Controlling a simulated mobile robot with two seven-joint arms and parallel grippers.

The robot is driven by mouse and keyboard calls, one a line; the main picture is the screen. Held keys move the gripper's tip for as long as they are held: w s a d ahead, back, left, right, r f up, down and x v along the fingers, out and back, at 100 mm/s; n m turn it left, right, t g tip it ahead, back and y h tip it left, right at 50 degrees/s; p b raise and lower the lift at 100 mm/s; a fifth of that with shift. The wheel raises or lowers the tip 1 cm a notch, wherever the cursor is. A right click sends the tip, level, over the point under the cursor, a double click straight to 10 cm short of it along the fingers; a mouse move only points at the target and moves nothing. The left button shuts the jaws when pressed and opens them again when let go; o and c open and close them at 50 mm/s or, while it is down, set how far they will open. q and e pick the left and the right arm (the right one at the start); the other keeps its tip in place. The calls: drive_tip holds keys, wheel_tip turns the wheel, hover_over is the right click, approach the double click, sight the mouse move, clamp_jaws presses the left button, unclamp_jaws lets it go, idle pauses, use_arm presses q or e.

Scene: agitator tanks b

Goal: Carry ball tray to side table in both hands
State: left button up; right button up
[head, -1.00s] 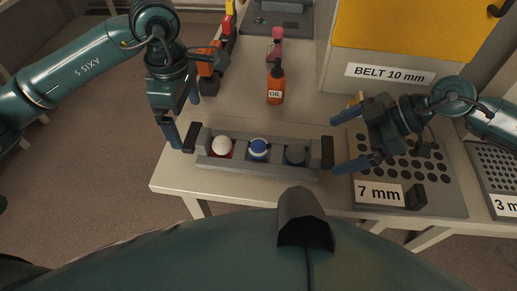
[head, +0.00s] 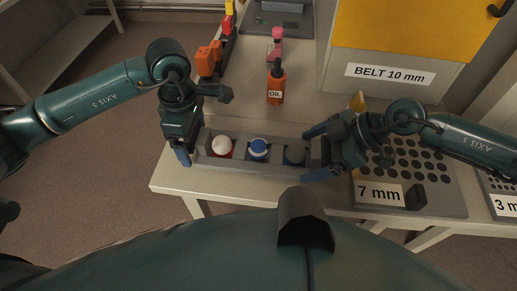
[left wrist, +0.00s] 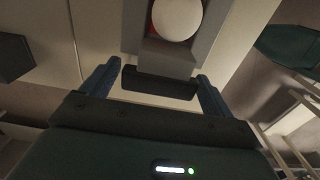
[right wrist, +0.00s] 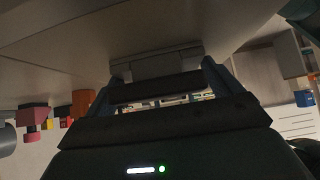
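The grey ball tray (head: 240,169) sits on the side of the table nearest me. It holds a white ball (head: 221,146) on red, a blue-and-white ball (head: 258,149) and a dark blue ball (head: 295,154). My left gripper (head: 190,148) is at the tray's left end; in the left wrist view its open fingers (left wrist: 158,88) stand either side of the dark handle bar (left wrist: 158,82). My right gripper (head: 315,152) is at the right end; in the right wrist view its open fingers (right wrist: 160,85) straddle the other handle bar (right wrist: 155,88). Fingertip contact is unclear.
An orange oil bottle (head: 276,84) and a pink-capped bottle (head: 275,46) stand behind the tray. A perforated 7 mm plate (head: 440,190) lies right of it, beneath my right arm. Orange parts (head: 208,58) stand at the back left. A yellow-topped BELT bin (head: 390,73) is behind.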

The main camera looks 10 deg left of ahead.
use_arm(q)
drive_tip(key=c, duration=1)
use_arm(e)
drive_tip(key=c, duration=1)
use_arm(q)
drive_tip(key=shift+r, duration=0.1)
drive_tip(key=c, duration=0.4)
use_arm(e)
drive_tip(key=shift+r, duration=0.15)
use_arm(q)
wheel_tip(320, 180, up, 9)
drive_tip(key=p, duration=0.9)
use_arm(e)
wheel_tip(320, 180, up, 9)
drive_tip(key=shift+f, duration=0.1)
